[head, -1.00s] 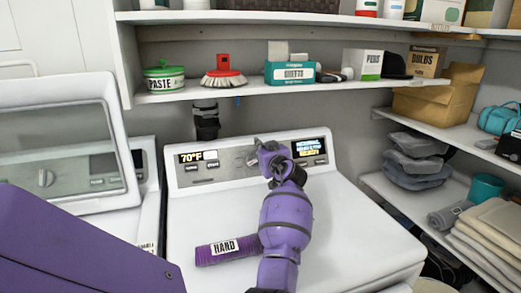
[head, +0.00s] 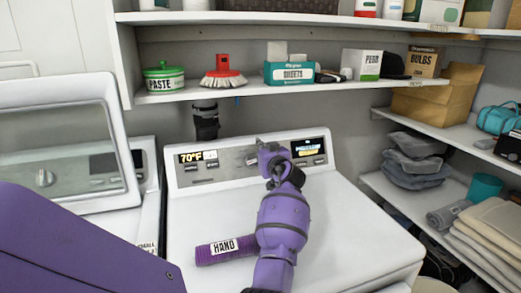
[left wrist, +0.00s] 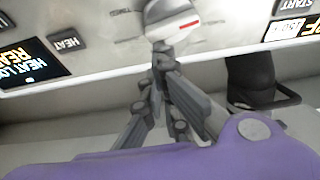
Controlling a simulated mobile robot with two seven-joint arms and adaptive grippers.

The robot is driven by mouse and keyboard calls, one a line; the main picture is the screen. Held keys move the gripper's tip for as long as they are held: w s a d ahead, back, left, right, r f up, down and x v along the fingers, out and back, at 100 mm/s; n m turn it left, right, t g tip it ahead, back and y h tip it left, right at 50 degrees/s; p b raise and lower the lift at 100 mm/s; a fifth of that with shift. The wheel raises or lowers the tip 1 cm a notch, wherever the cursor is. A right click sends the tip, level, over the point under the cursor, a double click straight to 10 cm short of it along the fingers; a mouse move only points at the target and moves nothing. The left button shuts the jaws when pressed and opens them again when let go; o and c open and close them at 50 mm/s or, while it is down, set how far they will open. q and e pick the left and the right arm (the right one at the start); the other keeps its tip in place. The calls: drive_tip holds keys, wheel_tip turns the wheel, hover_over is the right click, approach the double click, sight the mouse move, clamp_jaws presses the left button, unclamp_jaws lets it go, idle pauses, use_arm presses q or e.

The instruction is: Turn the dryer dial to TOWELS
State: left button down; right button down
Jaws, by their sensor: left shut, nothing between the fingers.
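The dryer dial (left wrist: 178,18) is a round grey-white knob with a red mark, at the top middle of the left wrist view, which is upside down. Small labels surround it, too blurred to read surely. My left gripper (left wrist: 160,52) is shut and empty, its fingertips at the dial's edge; whether they touch it I cannot tell. In the head view my left gripper (head: 262,158) is at the dryer's control panel (head: 226,168) and hides most of the dial. The lit display (head: 307,147) is right of the gripper. My right gripper is not in view.
A purple roll labelled HAND (head: 222,250) lies on the white dryer top (head: 340,235). A shelf (head: 290,89) with a paste tub, brush and sheets box runs above the panel. A machine with its lid raised (head: 55,140) stands at left. Side shelves (head: 440,213) are at right.

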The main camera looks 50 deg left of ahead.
use_arm(q)
drive_tip(key=shift+w+d+f+m+t+h+p, duration=0.15)
drive_tip(key=shift+m+t+p, duration=0.1)
drive_tip(key=shift+m, duration=0.5)
drive_tip(key=shift+w+d+f+m+t+h+p, duration=0.15)
drive_tip(key=shift+m+t+p, duration=0.15)
drive_tip(key=shift+m, duration=0.5)
drive_tip(key=shift+w+d+f+m+t+h+p, duration=0.15)
drive_tip(key=shift+m+t+p, duration=0.1)
drive_tip(key=shift+m, duration=0.5)
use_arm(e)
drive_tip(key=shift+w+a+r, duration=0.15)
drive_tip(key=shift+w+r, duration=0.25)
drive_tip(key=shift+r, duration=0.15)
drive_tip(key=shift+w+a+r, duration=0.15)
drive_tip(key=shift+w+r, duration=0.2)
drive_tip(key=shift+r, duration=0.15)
use_arm(q)
drive_tip(key=shift+m, duration=0.5)
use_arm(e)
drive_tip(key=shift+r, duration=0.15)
use_arm(q)
drive_tip(key=shift+w+f+p, duration=0.1)
drive_tip(key=shift+p, duration=0.2)
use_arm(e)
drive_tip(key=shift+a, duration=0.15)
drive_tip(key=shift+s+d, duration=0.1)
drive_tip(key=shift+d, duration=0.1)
